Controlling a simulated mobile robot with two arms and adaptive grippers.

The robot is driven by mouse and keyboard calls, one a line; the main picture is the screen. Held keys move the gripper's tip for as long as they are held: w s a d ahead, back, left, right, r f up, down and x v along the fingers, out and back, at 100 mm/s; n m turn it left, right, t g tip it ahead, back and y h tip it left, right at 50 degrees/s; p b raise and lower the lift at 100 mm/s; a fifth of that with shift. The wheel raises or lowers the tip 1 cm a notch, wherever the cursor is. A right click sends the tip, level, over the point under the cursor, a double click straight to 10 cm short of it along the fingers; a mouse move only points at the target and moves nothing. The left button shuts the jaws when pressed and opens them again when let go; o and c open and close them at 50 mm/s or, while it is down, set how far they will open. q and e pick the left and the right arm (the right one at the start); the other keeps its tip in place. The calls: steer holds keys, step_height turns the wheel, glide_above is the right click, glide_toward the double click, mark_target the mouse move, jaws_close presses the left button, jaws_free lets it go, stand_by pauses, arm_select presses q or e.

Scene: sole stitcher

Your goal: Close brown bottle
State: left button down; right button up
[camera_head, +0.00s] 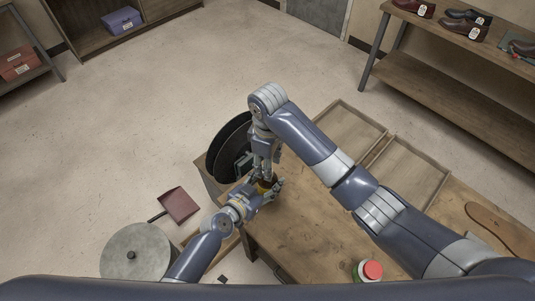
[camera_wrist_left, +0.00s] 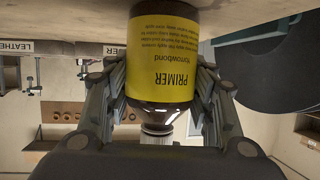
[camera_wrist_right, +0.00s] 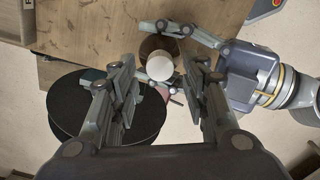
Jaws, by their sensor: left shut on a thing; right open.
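The brown bottle (camera_wrist_left: 160,75) has a yellow "PRIMER" label and stands on the wooden table, upside down in the left wrist view. My left gripper (camera_wrist_left: 163,90) is shut on its body from both sides. In the head view the bottle (camera_head: 264,186) is mostly hidden between my grippers. A round white cap (camera_wrist_right: 160,68) shows at the top of the bottle in the right wrist view; I cannot tell whether it is tightened. My right gripper (camera_wrist_right: 160,80) is open above the bottle, pointing down, with its fingers apart on either side of the cap.
Black discs (camera_head: 230,145) stand close beside the bottle at the table's edge. A red-lidded container (camera_head: 370,271) stands at the table front. Wooden trays (camera_head: 415,175) and a brown sole (camera_head: 500,228) lie to the right. The table middle is clear.

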arm_select(q)
steer(key=shift+f, duration=0.1)
arm_select(e)
steer(key=shift+f, duration=1.25)
jaws_close()
steer(key=shift+m, duration=0.9)
steer(key=shift+o, duration=0.6)
jaws_free()
step_height(320, 180, up, 12)
